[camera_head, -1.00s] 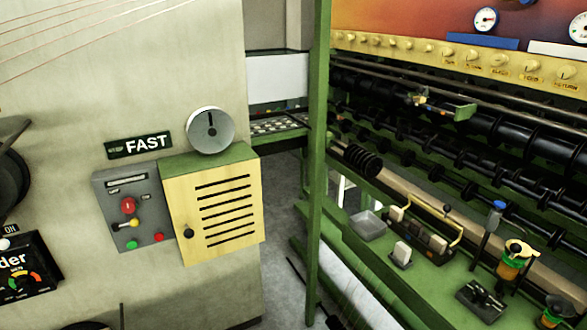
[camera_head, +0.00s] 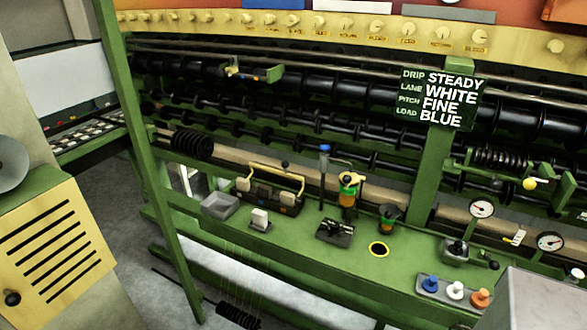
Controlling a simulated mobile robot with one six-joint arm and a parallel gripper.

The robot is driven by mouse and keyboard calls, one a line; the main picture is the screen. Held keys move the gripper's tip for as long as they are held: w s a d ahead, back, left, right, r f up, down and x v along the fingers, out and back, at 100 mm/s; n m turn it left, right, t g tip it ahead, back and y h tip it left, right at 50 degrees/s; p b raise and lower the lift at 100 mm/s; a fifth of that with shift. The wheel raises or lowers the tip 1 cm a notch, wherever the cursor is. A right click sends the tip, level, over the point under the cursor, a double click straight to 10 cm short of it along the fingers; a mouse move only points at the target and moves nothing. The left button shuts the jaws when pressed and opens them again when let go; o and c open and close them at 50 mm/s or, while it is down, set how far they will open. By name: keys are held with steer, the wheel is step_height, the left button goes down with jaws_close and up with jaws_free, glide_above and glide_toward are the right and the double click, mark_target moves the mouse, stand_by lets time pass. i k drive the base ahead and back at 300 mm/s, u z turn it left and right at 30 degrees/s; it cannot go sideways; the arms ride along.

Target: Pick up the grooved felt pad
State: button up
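I cannot pick out the grooved felt pad for certain. A small off-white block (camera_head: 260,217) stands upright on a dark base on the green bench (camera_head: 340,262), left of the middle. It may be the pad, but it is too small to see any grooves. A grey open tray (camera_head: 220,206) sits just left of it, and a black carrier with a yellow handle (camera_head: 272,190) sits behind it. My gripper is not in view.
A dark metal fixture (camera_head: 335,230), an orange-and-green bottle (camera_head: 348,192) and a yellow-rimmed hole (camera_head: 378,249) lie along the bench. Blue, white and orange knobs (camera_head: 455,290) are at right. A green post (camera_head: 150,160) rises at left. Grey floor (camera_head: 115,210) shows beyond it.

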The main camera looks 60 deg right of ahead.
mark_target(263, 191)
steer(key=u, duration=0.7)
steer(key=k, duration=0.15)
steer(key=z, duration=2.65)
steer(key=k, duration=0.95)
steer(key=u, duration=0.2)
steer(key=i, duration=0.7)
